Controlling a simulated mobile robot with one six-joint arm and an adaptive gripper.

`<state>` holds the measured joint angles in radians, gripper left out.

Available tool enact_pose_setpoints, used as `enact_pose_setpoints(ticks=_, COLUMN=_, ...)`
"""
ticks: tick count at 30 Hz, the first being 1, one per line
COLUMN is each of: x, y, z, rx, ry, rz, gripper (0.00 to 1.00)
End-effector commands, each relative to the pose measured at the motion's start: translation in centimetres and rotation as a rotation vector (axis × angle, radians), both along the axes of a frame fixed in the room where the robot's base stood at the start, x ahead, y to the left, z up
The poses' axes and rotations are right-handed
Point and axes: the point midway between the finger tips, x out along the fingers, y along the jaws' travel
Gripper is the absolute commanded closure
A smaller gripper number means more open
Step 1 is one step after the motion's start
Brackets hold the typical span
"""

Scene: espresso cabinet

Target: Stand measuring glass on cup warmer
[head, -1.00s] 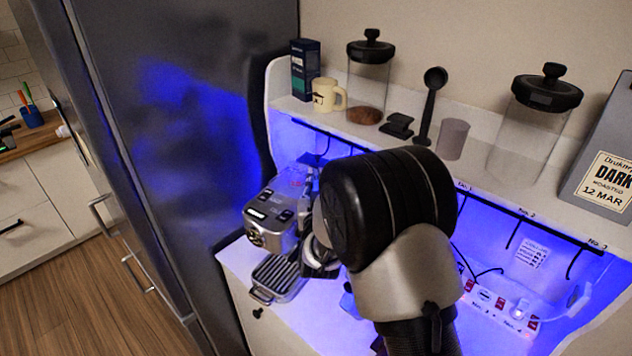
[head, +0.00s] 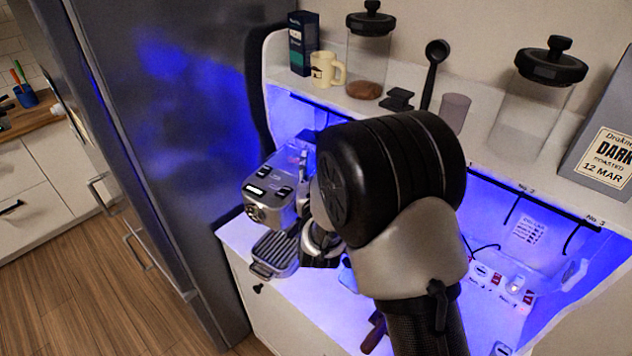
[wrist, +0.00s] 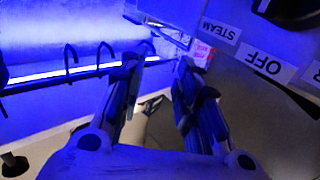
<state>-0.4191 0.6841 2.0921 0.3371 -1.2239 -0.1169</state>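The espresso machine (head: 275,190) stands at the left of the blue-lit counter. Its flat metal top (head: 292,160) is the likely cup warmer; I see nothing clearly standing on it. I cannot make out the measuring glass for certain; a small grey see-through cup (head: 453,112) stands on the shelf. My gripper (wrist: 160,75) shows in the wrist view with its two fingers apart and no clear object between them. It is close to a panel marked STEAM and OFF (wrist: 262,62). In the head view my arm hides most of it.
The shelf above holds a dark box (head: 303,43), a cream mug (head: 327,69), lidded jars (head: 368,50) (head: 545,95) and a black scoop (head: 433,70). Hooks (wrist: 72,58) hang from a rail. A tall fridge (head: 170,130) stands to the left. A power strip (head: 500,280) lies right of my arm.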

Motion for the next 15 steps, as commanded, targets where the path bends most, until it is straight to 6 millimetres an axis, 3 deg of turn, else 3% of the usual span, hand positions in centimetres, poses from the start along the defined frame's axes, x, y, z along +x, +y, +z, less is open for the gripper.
enact_pose_setpoints(ticks=6, x=-5.0, y=-0.4, z=-0.1, rx=-0.001, ry=0.001, rz=0.002, gripper=0.7)
enact_pose_setpoints(ticks=15, x=-8.4, y=-0.8, z=0.0, rx=0.0, ry=-0.001, rz=0.001, gripper=0.7)
